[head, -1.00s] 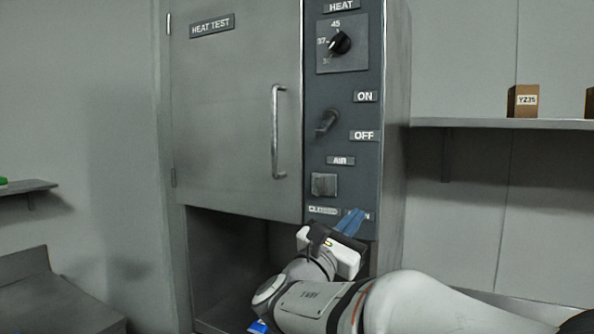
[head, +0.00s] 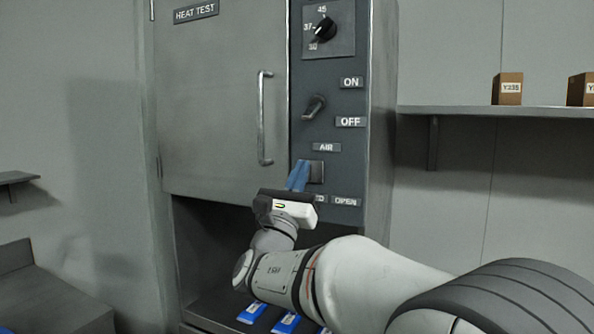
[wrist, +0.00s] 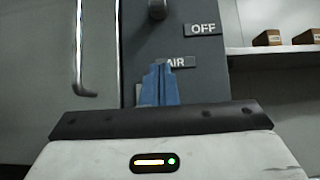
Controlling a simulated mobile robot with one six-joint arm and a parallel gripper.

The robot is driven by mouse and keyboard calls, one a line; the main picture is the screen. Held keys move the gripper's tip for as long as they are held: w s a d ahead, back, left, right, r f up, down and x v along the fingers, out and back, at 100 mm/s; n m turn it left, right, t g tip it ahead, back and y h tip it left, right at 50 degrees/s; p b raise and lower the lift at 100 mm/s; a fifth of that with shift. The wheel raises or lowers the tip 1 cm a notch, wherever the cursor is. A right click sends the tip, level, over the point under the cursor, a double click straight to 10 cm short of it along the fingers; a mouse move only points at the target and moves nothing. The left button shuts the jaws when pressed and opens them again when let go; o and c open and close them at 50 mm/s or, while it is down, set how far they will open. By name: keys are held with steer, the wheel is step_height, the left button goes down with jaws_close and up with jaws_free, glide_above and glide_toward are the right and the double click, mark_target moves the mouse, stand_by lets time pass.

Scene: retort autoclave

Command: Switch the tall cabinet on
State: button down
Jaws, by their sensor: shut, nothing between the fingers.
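The tall cabinet (head: 225,100) is grey steel, labelled HEAT TEST, with its upper door closed. Its control panel is to the right of the door. The ON/OFF lever (head: 314,107) sits between the ON label (head: 351,82) and the OFF label (head: 350,122), its grip slanting down to the left. In the wrist view only the lever's lower end (wrist: 157,9) shows, at the top edge. My gripper (head: 301,164) has blue fingers, shut and empty, below the lever and in front of the AIR switch (head: 317,171), partly hiding it. I cannot tell whether they touch the panel.
A HEAT dial (head: 325,28) is above the lever. A vertical door handle (head: 264,118) stands left of the panel. Blue-and-white items (head: 252,312) lie in the open bay below. A shelf (head: 470,110) with boxes (head: 508,88) is at right.

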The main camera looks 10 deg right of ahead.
mark_target(312, 110)
steer(key=p+x, duration=0.1)
steer(key=x, duration=0.5)
steer(key=shift+r+p, duration=0.15)
steer(key=shift+p, duration=0.25)
steer(key=r, duration=0.1)
steer(key=r+p, duration=0.1)
steer(key=s+r, duration=0.1)
steer(key=shift+s+a+r, duration=0.1)
steer(key=shift+a+r, duration=0.15)
steer(key=shift+a, duration=0.15)
steer(key=shift+s+a+r+g+y+p, duration=0.2)
steer(key=shift+g+y+p, duration=0.25)
steer(key=shift+p, duration=0.3)
steer(key=shift+r, duration=0.1)
